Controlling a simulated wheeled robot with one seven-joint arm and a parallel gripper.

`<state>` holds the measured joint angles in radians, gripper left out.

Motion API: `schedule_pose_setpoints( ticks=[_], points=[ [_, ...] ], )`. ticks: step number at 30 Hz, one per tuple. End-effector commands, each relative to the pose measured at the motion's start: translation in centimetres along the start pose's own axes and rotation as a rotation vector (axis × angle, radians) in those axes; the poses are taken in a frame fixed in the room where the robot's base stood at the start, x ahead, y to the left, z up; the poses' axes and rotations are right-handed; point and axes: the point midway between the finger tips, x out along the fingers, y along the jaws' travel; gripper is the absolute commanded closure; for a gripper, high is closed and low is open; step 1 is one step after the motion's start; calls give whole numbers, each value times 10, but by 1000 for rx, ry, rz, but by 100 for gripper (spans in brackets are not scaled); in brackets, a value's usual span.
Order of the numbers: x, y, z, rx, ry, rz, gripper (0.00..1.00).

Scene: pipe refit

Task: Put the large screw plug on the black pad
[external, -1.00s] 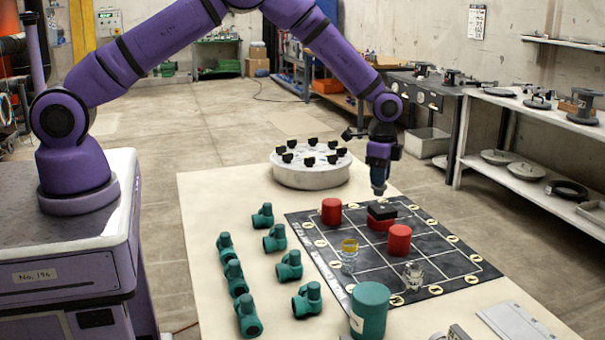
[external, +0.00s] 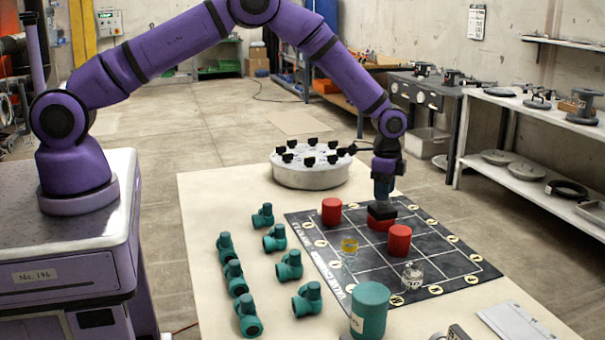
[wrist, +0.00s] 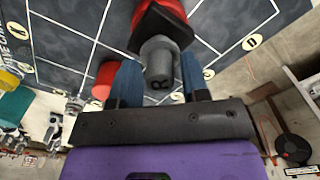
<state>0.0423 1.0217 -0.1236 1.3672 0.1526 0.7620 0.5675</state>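The black pad (wrist: 178,27) lies on a red block just beyond the plug's end. In the external view the pad (external: 384,211) is right below my gripper (external: 384,199). There the plug is too small and covered to make out. I cannot tell whether its end touches the pad.
Red cylinders (external: 331,211) (external: 399,240), a yellow-topped clear piece (external: 349,246) and a silvery piece (external: 412,276) stand on the gridded dark mat (external: 455,265). A teal canister (external: 370,312) stands in front. Several teal pipe fittings (external: 290,266) are at left; a round white stand (external: 311,174) is behind.

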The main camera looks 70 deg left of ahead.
Motion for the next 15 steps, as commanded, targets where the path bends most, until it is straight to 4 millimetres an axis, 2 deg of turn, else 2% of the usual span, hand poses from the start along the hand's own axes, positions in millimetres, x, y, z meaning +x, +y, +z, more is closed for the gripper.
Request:
schedule_pose_setpoints(
  ticks=[10, 15],
  points=[
    [-2, 0, 0, 0, 0, 0, 48],
    [-18, 0, 0, 0, 2, -2, 48]
  ],
)
